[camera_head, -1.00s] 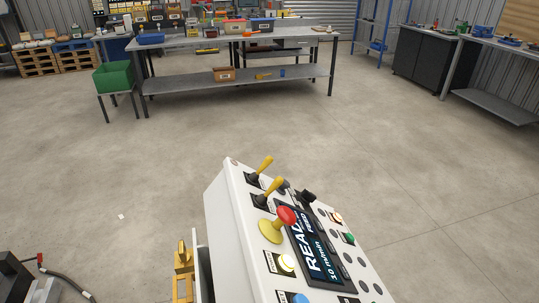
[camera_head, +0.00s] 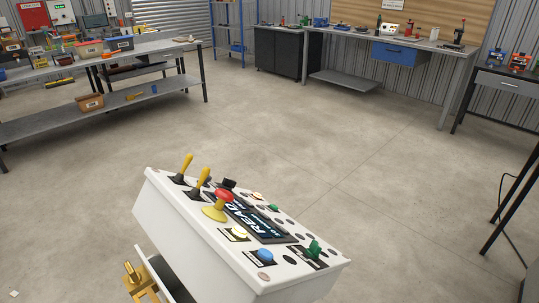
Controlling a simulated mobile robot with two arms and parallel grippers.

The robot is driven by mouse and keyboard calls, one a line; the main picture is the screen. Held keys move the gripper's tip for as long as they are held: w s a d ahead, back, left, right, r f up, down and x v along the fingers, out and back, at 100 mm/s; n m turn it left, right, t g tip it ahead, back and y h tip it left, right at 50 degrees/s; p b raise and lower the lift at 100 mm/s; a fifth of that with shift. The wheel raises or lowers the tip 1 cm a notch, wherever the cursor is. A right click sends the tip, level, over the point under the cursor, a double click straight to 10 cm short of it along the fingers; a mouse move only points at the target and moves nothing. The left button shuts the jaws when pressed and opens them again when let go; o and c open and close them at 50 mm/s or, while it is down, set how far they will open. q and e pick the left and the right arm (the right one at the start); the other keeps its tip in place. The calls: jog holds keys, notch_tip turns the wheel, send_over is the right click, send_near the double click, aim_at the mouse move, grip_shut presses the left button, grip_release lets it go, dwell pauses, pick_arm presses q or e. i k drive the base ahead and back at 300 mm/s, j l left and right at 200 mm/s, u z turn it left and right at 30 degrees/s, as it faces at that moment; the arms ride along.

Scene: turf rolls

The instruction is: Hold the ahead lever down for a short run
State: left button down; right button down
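A white control console (camera_head: 240,245) stands at the bottom middle of the head view, its sloped panel facing up. Two levers with yellow handles and black bases stand up at its far left end, the outer one (camera_head: 185,167) and the inner one (camera_head: 202,181). I cannot read which is the ahead lever. A red mushroom button (camera_head: 222,196) on a yellow collar sits beside a dark display (camera_head: 262,222) that reads "READ...".
The panel also has a yellow-white button (camera_head: 239,232), a blue button (camera_head: 265,255) and a green switch (camera_head: 314,248). Benches line the back and right; the concrete floor between is clear.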

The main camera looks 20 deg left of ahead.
aim_at(186, 165)
jog(key=j+z, duration=0.15)
jog(key=z, duration=0.3)
jog(key=k+j+z, duration=0.1)
jog(key=z, duration=0.35)
jog(key=k+j+z, duration=0.1)
jog(key=z, duration=0.4)
jog(key=k+z, duration=0.15)
jog(key=z, duration=0.3)
jog(key=k+z, duration=0.15)
jog(key=z, duration=0.3)
jog(key=k+j+z, duration=0.2)
jog(key=k+z, duration=0.25)
jog(key=k+j+z, duration=0.1)
jog(key=k+z, duration=0.15)
jog(key=z, duration=0.15)
jog(key=k+j+u, duration=0.6)
jog(key=k+j, duration=0.15)
jog(key=j, duration=0.15)
jog(key=k+j+u, duration=0.1)
jog(key=j+u, duration=0.2)
jog(key=j, duration=0.15)
jog(key=j+u, duration=0.25)
jog(key=j, duration=0.25)
